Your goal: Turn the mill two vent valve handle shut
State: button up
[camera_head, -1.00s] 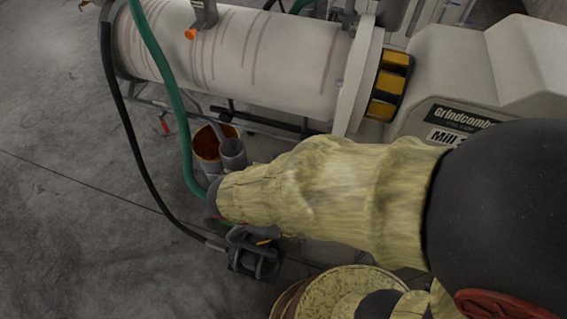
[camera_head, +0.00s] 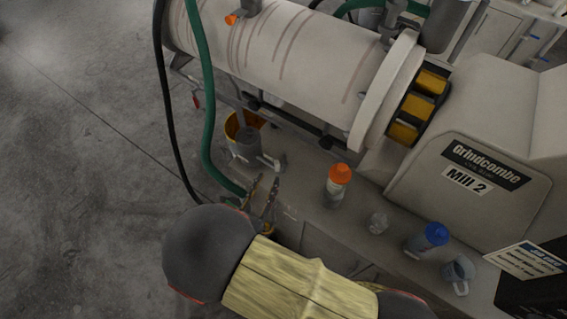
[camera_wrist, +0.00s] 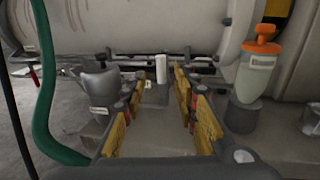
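The mill two body carries a "Mill 2" plate (camera_head: 466,180) in the head view. A pale upright grip (camera_wrist: 161,68) stands ahead between my fingers in the wrist view, apart from them. It seems to be the pale handle (camera_head: 272,162) beside a grey fitting (camera_head: 247,145) in the head view; I cannot tell for sure that it is the vent valve handle. My gripper (camera_wrist: 158,88) is open and empty, its two yellow-padded fingers spread. In the head view my gripper (camera_head: 262,194) is just in front of that handle, partly hidden by my arm.
A bottle with an orange top (camera_head: 338,184) stands right of my gripper. A green hose (camera_head: 205,100) and black hose (camera_head: 171,120) hang left. Open floor lies left.

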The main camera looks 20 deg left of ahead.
aim_at(276, 166)
jog(key=shift+w+d+r, duration=0.1)
jog(key=shift+w+d, duration=0.1)
jog(key=shift+w, duration=1.75)
jog(key=shift+w+d, duration=0.15)
jog(key=shift+w, duration=1.8)
jog(key=shift+c, duration=1.2)
grip_shut()
